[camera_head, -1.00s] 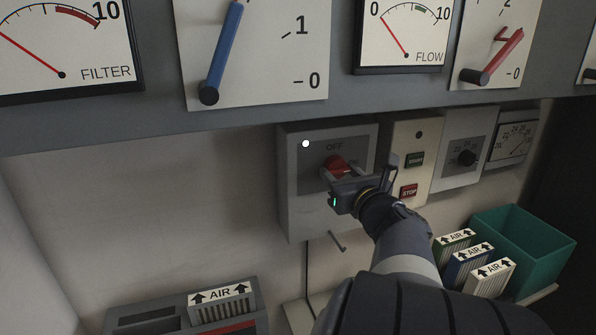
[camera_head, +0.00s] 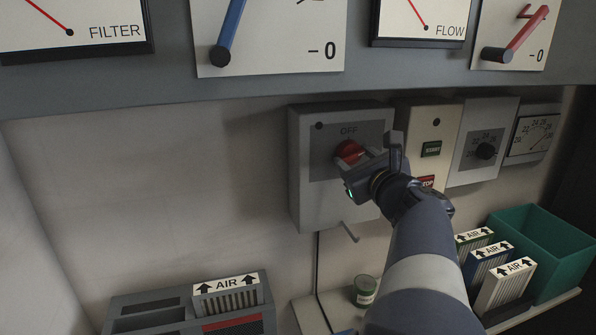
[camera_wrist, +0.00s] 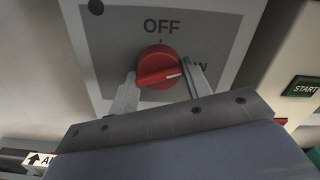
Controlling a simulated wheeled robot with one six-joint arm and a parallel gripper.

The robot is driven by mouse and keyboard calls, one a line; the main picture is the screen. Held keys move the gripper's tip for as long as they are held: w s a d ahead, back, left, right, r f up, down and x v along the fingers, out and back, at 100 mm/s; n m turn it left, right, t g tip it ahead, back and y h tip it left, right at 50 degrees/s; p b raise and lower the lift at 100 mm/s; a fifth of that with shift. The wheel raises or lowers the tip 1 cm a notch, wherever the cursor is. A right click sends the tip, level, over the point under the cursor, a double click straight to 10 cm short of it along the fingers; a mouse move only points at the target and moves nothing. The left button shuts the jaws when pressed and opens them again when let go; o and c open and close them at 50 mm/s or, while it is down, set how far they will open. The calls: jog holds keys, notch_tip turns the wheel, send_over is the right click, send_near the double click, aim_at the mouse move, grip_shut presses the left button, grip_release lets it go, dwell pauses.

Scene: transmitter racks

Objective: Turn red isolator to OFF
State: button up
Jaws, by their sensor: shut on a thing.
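The red isolator (camera_head: 348,151) is a round red knob with a raised grip bar, on a grey box (camera_head: 308,190) under the panel. In the wrist view the knob (camera_wrist: 158,62) has OFF printed above it and a partly hidden word at its right. The white mark on its bar points right, toward that word, not up at OFF. My gripper (camera_head: 362,163) is shut on the knob, with one finger at each end side of the bar in the wrist view (camera_wrist: 162,88). A small round lamp (camera_head: 319,126) at the plate's upper left is dark.
A START/STOP box (camera_head: 443,125) stands close right of my gripper, then a dial box (camera_head: 486,145). Air filters (camera_head: 500,283) and a green bin (camera_head: 545,240) are at lower right. A jar (camera_head: 365,290) stands below. The wall at left is clear.

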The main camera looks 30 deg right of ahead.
jog(key=n+b, duration=0.1)
jog(key=b, duration=0.1)
jog(key=n+b, duration=0.1)
jog(key=n, duration=0.1)
jog(key=n+b, duration=0.1)
jog(key=b, duration=0.1)
jog(key=shift+f+n+b, duration=0.25)
jog(key=shift+n+b, duration=0.05)
jog(key=n+b, duration=0.3)
jog(key=b, duration=0.1)
jog(key=shift+n, duration=0.3)
jog(key=n+b, duration=0.4)
jog(key=shift+d+r, duration=0.1)
jog(key=shift+r, duration=0.05)
jog(key=shift+r+n+b, duration=0.15)
jog(key=shift+n+b, duration=0.6)
jog(key=shift+n, duration=0.05)
jog(key=o, duration=1)
jog(key=shift+r, duration=0.1)
jog(key=shift+c, duration=0.2)
